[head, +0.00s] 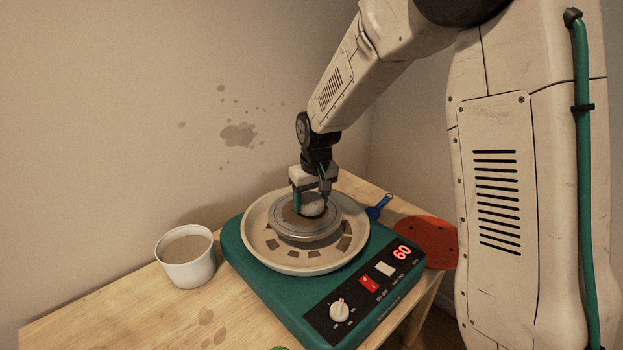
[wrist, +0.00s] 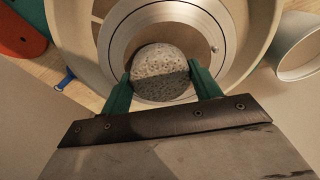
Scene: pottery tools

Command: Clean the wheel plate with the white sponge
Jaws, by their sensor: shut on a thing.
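The white sponge (head: 313,205) is round and pale, and it is between the green fingers of my gripper (head: 312,200). In the wrist view the sponge (wrist: 161,72) shows a speckled, porous face with its lower half in shadow. My gripper (wrist: 160,88) is shut on it. The wheel plate (head: 285,227) is a grey metal disc with a brownish area at its middle. In the wrist view the wheel plate (wrist: 122,40) lies directly behind the sponge. The sponge is at the plate's middle; whether it touches cannot be told for sure.
A cream splash pan (head: 262,252) surrounds the plate on the green wheel base (head: 262,290), whose display reads 60. A white cup (head: 190,275) of brownish liquid stands left. A red perforated disc (head: 432,240) and a blue-handled tool (head: 379,206) lie right on the wooden table (head: 120,312).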

